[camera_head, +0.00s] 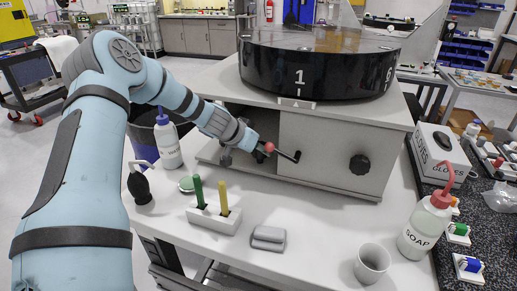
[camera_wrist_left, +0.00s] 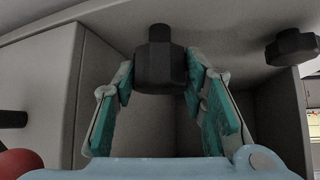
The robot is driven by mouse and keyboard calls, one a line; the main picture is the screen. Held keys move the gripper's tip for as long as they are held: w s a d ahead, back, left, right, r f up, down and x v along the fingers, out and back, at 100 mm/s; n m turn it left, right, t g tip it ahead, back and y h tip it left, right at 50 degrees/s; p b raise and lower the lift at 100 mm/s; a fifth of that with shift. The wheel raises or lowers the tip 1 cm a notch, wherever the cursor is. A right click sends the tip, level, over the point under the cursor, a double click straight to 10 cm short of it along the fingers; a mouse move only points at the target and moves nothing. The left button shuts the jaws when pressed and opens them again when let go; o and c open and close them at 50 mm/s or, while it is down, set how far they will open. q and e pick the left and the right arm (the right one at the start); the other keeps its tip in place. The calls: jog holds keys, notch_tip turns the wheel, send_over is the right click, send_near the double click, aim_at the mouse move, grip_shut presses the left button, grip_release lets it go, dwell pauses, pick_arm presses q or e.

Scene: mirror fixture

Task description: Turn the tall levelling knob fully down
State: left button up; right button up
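A dark faceted knob with a narrower post, which looks like the tall levelling knob (camera_wrist_left: 160,68), sits between the two teal-padded fingers of my left gripper (camera_wrist_left: 160,75) in the left wrist view. The pads lie close against both sides, with no clear gap. In the head view my left gripper (camera_head: 256,153) is at the left front of the grey fixture (camera_head: 335,150), beside the red ball handle; it hides most of this knob there. A second dark knob shows at the right of the wrist view (camera_wrist_left: 293,47) and left of the gripper in the head view (camera_head: 225,157). My right gripper is out of view.
The crank's red ball (camera_head: 269,147) is very near the gripper; it also shows in the wrist view (camera_wrist_left: 18,163). A black knob (camera_head: 360,164) is on the front panel.

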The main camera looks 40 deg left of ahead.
pick_arm(q)
jog(key=shift+a+r+m+h+p, duration=0.1)
jog(key=shift+a+m+h+p, duration=0.05)
jog(key=shift+m+h+p, duration=0.85)
jog(key=shift+a+m+h, duration=0.1)
jog(key=shift+m+h, duration=0.3)
jog(key=shift+m, duration=0.4)
jog(key=shift+m+g+h, duration=0.3)
jog(key=shift+m+h, duration=0.2)
jog(key=shift+m, duration=0.1)
jog(key=shift+w+a+m+g+h+b, duration=0.1)
jog(key=shift+m+g+h+b, duration=0.2)
jog(key=shift+m+h, duration=0.3)
jog(key=o, duration=1.2)
jog(key=shift+c, duration=0.2)
